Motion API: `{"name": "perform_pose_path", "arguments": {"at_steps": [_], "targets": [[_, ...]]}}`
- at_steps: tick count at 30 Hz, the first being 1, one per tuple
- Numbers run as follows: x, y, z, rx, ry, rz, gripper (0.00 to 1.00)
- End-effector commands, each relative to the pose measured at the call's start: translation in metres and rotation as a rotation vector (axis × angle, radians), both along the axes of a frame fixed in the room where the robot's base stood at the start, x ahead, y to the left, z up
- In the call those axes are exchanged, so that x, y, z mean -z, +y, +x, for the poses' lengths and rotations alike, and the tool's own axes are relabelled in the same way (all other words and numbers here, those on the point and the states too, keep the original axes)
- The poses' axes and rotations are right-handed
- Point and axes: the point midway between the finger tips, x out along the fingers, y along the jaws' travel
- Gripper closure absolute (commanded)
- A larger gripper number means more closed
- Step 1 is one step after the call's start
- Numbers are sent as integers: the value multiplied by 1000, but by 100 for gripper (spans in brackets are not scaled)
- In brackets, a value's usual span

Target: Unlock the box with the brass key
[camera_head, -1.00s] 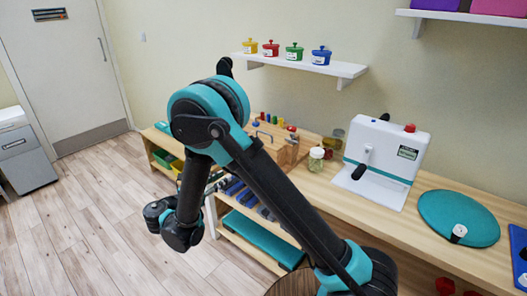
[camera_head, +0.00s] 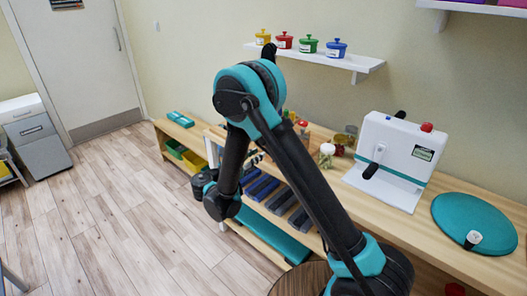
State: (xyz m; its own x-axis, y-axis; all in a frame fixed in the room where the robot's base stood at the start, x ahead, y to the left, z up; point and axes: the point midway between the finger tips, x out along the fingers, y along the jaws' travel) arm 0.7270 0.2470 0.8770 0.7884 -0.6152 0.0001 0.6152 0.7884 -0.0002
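I cannot make out a brass key or a box with a lock in this view. My arm rises from the lower right, bends at an elbow in the middle, and its forearm hangs down toward the lower shelf of the bench. My gripper cannot be made out beyond the dark wrist joint. The arm hides part of the bench top, where small coloured pieces show beside it.
A white machine (camera_head: 405,148) with a black handle stands on the wooden bench (camera_head: 388,212), left of a teal disc (camera_head: 474,222). Small jars (camera_head: 327,154) stand behind my arm. A wall shelf (camera_head: 335,60) holds several coloured pots. Open floor lies left.

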Motion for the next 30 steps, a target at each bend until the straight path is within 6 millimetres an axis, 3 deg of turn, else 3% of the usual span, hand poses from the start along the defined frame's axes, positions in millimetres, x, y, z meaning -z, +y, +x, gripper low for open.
{"name": "perform_pose_path", "arguments": {"at_steps": [9,20,27,30], "targets": [[0,-26,33,1,0,0,75],[0,-29,37,0,0,0,75],[0,-29,37,0,0,0,100],[0,-29,37,0,0,0,100]]}}
